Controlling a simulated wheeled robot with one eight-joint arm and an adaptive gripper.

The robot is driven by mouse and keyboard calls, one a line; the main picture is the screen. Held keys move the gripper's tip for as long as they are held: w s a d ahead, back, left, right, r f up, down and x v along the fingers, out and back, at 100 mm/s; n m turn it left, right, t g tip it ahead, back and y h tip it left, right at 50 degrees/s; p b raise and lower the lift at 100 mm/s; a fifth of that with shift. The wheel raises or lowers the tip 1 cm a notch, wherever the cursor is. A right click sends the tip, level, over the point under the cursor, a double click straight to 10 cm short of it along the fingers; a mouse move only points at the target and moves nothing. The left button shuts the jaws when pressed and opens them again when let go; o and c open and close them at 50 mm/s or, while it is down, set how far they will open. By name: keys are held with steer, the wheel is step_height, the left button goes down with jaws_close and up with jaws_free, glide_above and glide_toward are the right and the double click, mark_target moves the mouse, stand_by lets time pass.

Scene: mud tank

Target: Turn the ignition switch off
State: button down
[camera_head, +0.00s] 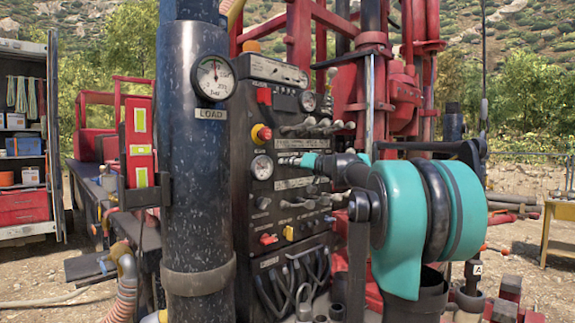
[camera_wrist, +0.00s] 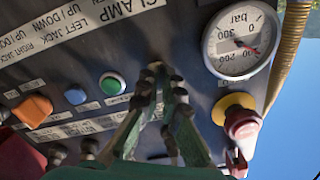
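The dark control panel (camera_head: 300,215) stands upright in the middle of the head view. I cannot tell for sure which control is the ignition switch. Candidates are a black rotary knob (camera_head: 264,203), a red switch (camera_head: 268,239) and a yellow-orange switch (camera_head: 289,233), which shows orange in the wrist view (camera_wrist: 32,109). My gripper (camera_head: 293,161) points at the panel beside the lower gauge (camera_head: 262,167). In the wrist view my green fingers (camera_wrist: 163,85) converge close to the panel below the CLAMP label. A dark part shows at their tips; whether they hold it is unclear.
A red-and-yellow stop button (camera_head: 261,134) sits above the lower gauge and shows in the wrist view (camera_wrist: 240,118). Several levers (camera_head: 310,127) stick out beside my gripper. A thick dark post (camera_head: 197,150) stands left of the panel. Green (camera_wrist: 112,84) and blue (camera_wrist: 75,95) buttons are near my fingers.

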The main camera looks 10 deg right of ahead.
steer(key=n, duration=0.5)
steer(key=shift+n, duration=0.4)
stand_by(0.3)
steer(key=c, duration=1.7)
jaws_free()
steer(key=v, duration=1.2)
